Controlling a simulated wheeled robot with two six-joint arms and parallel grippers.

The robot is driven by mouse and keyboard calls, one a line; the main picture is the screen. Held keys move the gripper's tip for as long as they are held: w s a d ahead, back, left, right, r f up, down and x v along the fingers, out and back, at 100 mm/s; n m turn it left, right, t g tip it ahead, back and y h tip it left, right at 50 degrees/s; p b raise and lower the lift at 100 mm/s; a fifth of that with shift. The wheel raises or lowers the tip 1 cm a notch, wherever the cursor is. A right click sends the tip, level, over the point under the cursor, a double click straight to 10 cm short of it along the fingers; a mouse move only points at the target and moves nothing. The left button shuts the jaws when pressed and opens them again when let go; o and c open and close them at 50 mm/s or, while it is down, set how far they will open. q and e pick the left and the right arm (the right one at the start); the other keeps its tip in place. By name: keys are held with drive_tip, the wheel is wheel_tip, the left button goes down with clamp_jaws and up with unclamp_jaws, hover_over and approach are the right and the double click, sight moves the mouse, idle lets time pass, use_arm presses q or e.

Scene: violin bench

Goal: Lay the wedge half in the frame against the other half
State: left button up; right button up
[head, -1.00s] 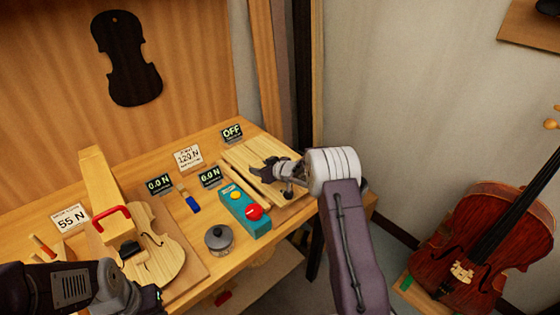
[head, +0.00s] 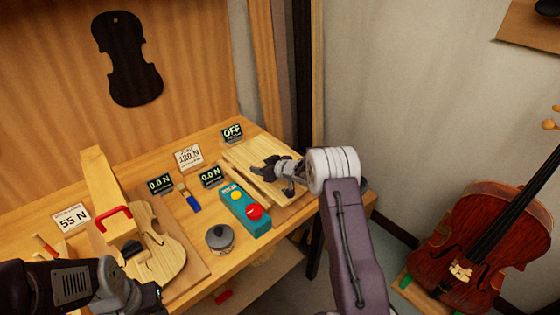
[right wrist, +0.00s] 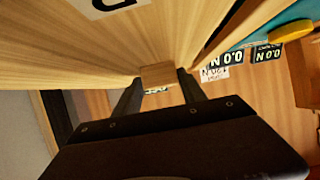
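The pale wood frame (head: 234,149) lies at the right end of the bench, with pale boards in it. My right gripper (head: 262,168) reaches in from the right, low over these boards. In the right wrist view, the fingers of the right gripper (right wrist: 158,80) press on both sides of a small wooden end face, which I take as the wedge half (right wrist: 158,74). The gripper hides part of the boards, so contact between the two halves cannot be told. My left gripper (head: 145,295) is at the lower left near the violin body; its fingers are unclear.
A teal control box (head: 245,210) with red and yellow buttons stands left of the frame. A grey round pot (head: 220,240), a blue-handled brush (head: 190,199) and several displays are nearby. A pale violin body (head: 165,255) lies left. A red-brown cello (head: 480,245) stands at the right.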

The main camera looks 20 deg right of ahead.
drive_tip(key=shift+o, duration=1)
drive_tip(key=shift+d, duration=0.1)
drive_tip(key=shift+f, duration=0.1)
drive_tip(key=v, duration=0.9)
